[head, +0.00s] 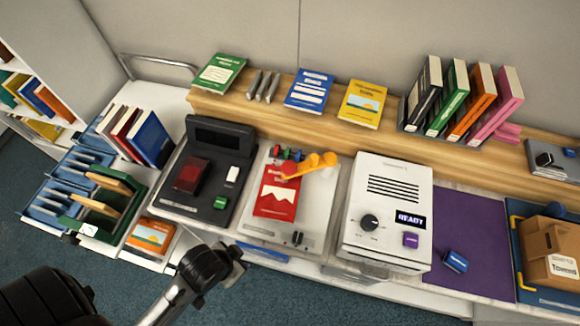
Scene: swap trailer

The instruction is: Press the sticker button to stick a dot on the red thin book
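The red thin book (272,205) lies flat on a pale device (318,215), under an orange lever (310,165). Small red, blue and green parts sit at the device's back, and a dark knob at its front. To its right, a white machine (360,240) has a dial, a "READY" display and a purple button (411,240). To its left, a black device has a green button (220,202). I cannot tell which button is the sticker button. My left gripper (238,262) is in front of the counter, apart from the book; its fingers are unclear. My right gripper is not in view.
A black device (205,170) holds a dark red item. Blue and green racks (75,190) with books stand at left. Several books line the wooden shelf (275,115). A purple mat (465,225) carries a blue block (455,261); a cardboard box (550,250) stands far right.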

